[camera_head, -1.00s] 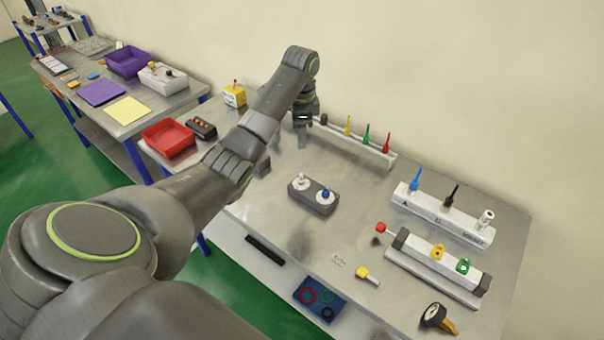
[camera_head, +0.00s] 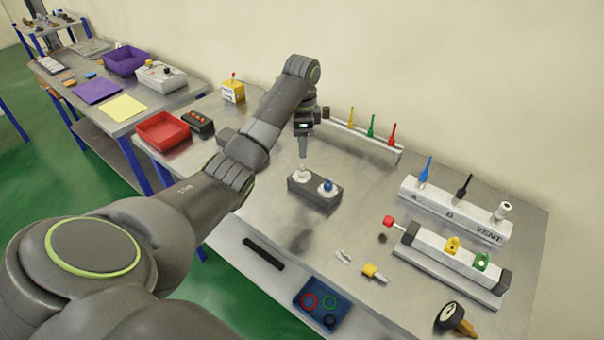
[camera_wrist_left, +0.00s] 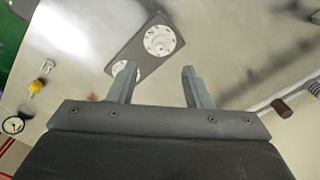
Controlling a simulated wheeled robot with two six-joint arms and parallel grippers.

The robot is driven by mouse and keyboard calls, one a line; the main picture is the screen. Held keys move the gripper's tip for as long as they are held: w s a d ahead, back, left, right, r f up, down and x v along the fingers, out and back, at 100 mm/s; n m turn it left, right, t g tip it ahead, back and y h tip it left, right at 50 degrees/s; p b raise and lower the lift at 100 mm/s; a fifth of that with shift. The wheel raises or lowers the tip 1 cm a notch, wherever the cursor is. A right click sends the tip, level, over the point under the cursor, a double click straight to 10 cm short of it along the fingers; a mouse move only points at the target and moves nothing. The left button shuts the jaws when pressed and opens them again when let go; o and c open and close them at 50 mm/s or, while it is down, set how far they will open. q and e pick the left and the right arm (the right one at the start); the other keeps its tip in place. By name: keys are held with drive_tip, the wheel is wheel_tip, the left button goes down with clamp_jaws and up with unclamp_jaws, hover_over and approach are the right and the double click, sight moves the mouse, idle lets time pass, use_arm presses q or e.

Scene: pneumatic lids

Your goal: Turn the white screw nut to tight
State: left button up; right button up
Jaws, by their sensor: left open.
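A dark grey block (camera_head: 318,198) stands on the table with two white round discs on top. The white screw nut (camera_head: 302,173) is on its left disc, and a blue knob is on the right disc. My left gripper (camera_head: 303,156) points down just above the white nut, apparently without holding it. In the left wrist view the gripper (camera_wrist_left: 159,70) is open with nothing between its fingers. The block (camera_wrist_left: 150,62) lies beyond the fingertips there, and a finger partly covers one disc. My right gripper is not in view.
A rail with coloured tools (camera_head: 371,136) stands behind the block. A white holder marked A, B, VENT (camera_head: 455,213) and a white fixture (camera_head: 447,260) are at the right. A yellow fitting (camera_head: 374,272) and a gauge (camera_head: 451,315) lie in front.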

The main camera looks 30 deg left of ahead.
sight(302, 165)
use_arm(q)
wheel_tip(302, 165, down, 3)
drive_tip(key=shift+b, duration=0.45)
wheel_tip(302, 165, down, 5)
drive_tip(key=shift+r+p, duration=0.2)
drive_tip(key=shift+p, duration=0.45)
drive_tip(key=shift+f, duration=0.55)
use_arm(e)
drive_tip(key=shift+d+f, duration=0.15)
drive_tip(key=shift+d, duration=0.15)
use_arm(q)
clamp_jaws()
drive_tip(key=shift+r, duration=0.1)
